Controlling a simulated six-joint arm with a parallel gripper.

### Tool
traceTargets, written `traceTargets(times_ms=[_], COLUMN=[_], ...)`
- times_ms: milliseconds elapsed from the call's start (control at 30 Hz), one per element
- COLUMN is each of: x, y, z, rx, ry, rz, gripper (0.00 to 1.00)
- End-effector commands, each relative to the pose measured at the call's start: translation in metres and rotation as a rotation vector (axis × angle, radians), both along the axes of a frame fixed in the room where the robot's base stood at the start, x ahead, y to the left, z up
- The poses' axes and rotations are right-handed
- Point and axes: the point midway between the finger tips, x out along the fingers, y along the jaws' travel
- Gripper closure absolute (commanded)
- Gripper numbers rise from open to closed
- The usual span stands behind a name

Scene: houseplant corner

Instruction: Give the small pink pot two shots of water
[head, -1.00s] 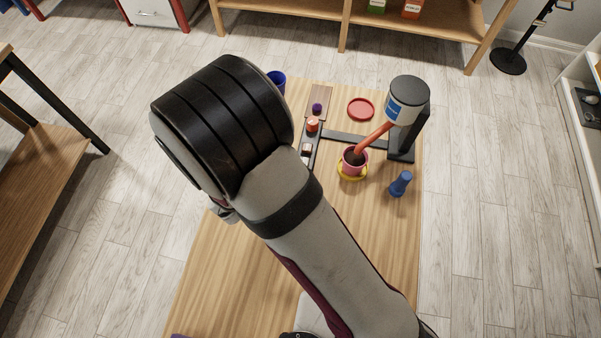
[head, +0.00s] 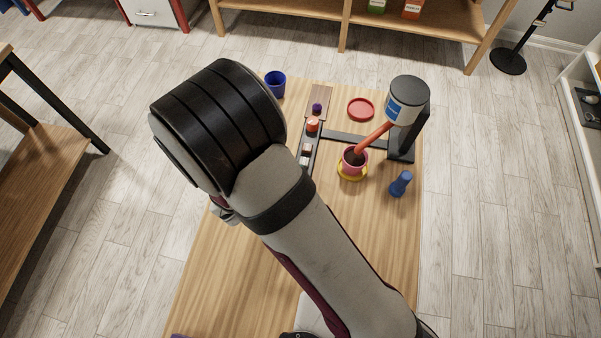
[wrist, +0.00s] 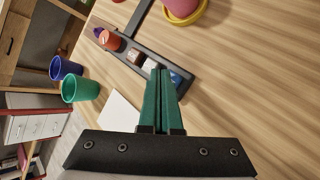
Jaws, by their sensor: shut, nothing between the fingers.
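The small pink pot (head: 355,163) stands upright on a yellow saucer (head: 342,175), with dark soil inside. A grey-and-white tank (head: 405,103) on a black stand has an orange spout (head: 374,136) that slopes down to the pot. A black control strip (wrist: 120,49) carries an orange knob (wrist: 111,41) and brown (wrist: 135,56), white (wrist: 150,66) and blue (wrist: 176,78) buttons. My gripper (wrist: 161,72) is shut and empty, its green fingertips over the strip by the white and blue buttons. I cannot tell whether they touch. In the head view my arm hides it.
A blue cup (head: 275,84) stands at the back left, with a green cup (wrist: 81,89) near it in the wrist view. A red saucer (head: 361,109) lies behind the pot. The table's front right is clear.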

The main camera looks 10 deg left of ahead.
Motion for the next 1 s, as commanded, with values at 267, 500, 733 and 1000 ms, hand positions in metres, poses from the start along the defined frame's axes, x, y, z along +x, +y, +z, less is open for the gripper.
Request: traceTargets(times_ms=[267,500,733,1000], x=[0.0001,0.0,0.0001,0.0001], y=[0.0001,0.0001,0.0002,0.0001], z=[0.0,-0.0023,-0.0051,-0.0085], rx=[0.0,0.0,0.0,0.0], ry=[0.0,0.0,0.0,0.0], rz=[0.0,0.0,0.0,0.0], gripper=[1.0,1.0,1.0,1.0])
